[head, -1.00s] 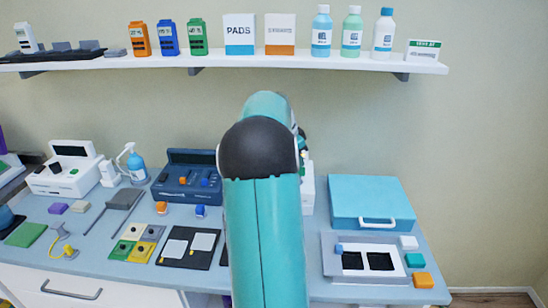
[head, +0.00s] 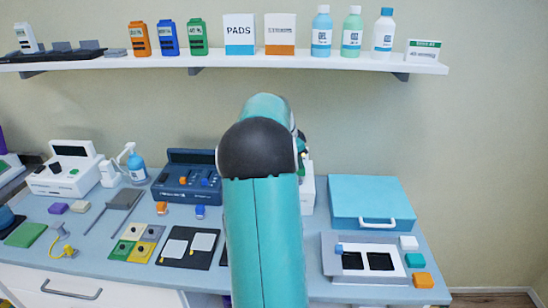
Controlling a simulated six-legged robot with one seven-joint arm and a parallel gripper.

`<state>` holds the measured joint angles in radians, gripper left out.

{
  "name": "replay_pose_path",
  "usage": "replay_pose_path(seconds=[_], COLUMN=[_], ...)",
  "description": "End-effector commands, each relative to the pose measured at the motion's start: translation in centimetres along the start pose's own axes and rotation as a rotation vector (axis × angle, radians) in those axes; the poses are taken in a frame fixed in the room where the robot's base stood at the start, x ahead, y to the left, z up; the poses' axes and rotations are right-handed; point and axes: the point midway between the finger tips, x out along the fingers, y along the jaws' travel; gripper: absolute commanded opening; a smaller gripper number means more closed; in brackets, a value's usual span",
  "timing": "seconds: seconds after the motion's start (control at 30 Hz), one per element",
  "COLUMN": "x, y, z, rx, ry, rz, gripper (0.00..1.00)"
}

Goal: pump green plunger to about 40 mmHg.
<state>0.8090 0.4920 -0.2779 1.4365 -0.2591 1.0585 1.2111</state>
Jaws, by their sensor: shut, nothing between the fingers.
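My teal arm with its black joint stands in the middle of the head view and covers most of what lies behind it. My gripper is hidden behind the arm. A white device (head: 308,192) shows as a narrow strip at the arm's right edge, on the bench. A small green and dark part (head: 303,152) shows just above it. I cannot tell whether this is the green plunger or whether anything touches it. No pressure reading is visible.
A teal case (head: 370,198) and a grey tray with black pads (head: 340,283) stand to the right. A dark blue device (head: 186,180), a white device (head: 66,175) and a pump bottle (head: 136,166) stand left. A loaded shelf (head: 230,62) runs above.

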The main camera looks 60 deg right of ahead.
Motion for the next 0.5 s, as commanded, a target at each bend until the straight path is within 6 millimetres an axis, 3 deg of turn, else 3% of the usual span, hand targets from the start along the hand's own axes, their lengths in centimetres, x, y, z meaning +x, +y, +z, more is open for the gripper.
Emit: replay_pose_path(seconds=[0.5], x=[2.2], y=[0.1], z=[0.9], rx=[0.001], ry=[-0.001], rz=[0.002], gripper=[0.00])
